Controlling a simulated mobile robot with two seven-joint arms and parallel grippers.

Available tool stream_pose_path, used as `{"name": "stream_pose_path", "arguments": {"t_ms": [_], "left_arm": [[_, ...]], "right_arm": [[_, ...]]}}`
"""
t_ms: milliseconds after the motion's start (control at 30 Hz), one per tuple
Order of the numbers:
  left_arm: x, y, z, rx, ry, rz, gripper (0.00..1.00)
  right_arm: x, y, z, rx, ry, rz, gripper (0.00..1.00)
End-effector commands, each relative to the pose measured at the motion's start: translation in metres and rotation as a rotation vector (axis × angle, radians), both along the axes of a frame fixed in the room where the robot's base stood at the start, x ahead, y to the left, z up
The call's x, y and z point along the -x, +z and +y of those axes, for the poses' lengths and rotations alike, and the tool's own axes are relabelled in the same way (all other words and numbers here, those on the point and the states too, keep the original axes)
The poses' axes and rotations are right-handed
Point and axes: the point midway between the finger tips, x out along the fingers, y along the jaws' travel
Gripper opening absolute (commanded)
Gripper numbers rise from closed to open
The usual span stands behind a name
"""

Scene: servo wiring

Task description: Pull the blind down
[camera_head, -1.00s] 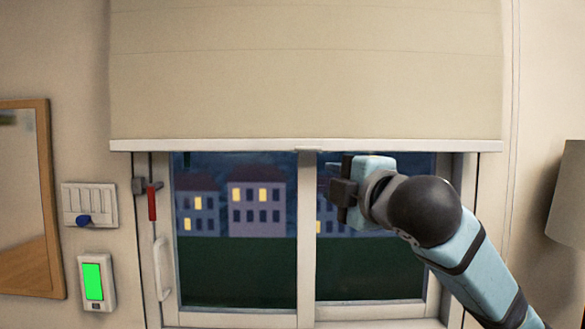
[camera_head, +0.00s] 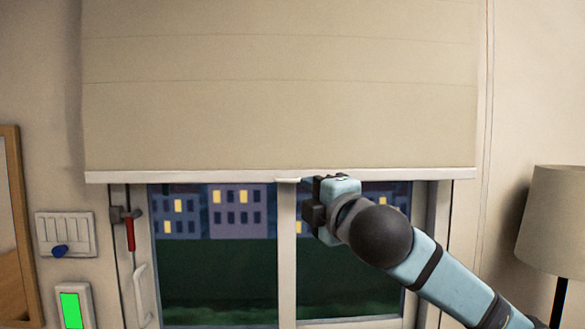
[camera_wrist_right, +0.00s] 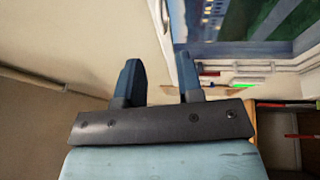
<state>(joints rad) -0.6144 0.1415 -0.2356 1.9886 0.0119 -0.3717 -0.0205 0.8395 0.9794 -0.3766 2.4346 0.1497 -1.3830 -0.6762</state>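The beige blind (camera_head: 280,100) hangs over the upper part of the window. Its pale bottom bar (camera_head: 180,176) has a small tab (camera_head: 288,180) near the middle. My right gripper (camera_head: 308,203) is just below the bar, slightly right of the tab. In the right wrist view its two dark fingers (camera_wrist_right: 159,82) stand apart, with a pale edge of the blind (camera_wrist_right: 160,22) showing beyond and between them. I cannot tell if they touch the bar. My left gripper is not in view.
The window (camera_head: 288,270) shows lit houses outside. A red-handled lever (camera_head: 130,233) and a white handle (camera_head: 140,290) are at its left. A switch panel (camera_head: 65,233), a green-lit panel (camera_head: 72,308) and a mirror (camera_head: 18,230) are further left. A lamp (camera_head: 563,222) stands at right.

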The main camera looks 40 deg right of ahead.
Motion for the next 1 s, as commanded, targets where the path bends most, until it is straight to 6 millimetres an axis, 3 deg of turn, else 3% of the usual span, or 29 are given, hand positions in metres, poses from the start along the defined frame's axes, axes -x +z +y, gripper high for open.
{"name": "stream_pose_path", "arguments": {"t_ms": [200,400,800,833,967,1000], "left_arm": [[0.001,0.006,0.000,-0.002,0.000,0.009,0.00],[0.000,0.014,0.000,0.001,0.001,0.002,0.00],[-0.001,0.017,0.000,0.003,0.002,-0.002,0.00],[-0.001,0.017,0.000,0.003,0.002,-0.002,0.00],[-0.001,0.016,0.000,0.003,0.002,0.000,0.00],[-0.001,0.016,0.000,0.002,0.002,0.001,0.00]], "right_arm": [[-0.045,0.007,-0.008,-0.002,-0.002,0.001,0.34],[-0.070,0.010,-0.011,-0.001,0.000,0.000,0.34],[-0.079,0.010,-0.012,0.000,0.000,-0.001,0.34],[-0.079,0.010,-0.012,0.000,0.000,-0.001,0.32],[-0.078,0.010,-0.012,-0.001,0.000,-0.001,0.02],[-0.078,0.010,-0.012,-0.001,0.000,-0.001,0.00]]}}
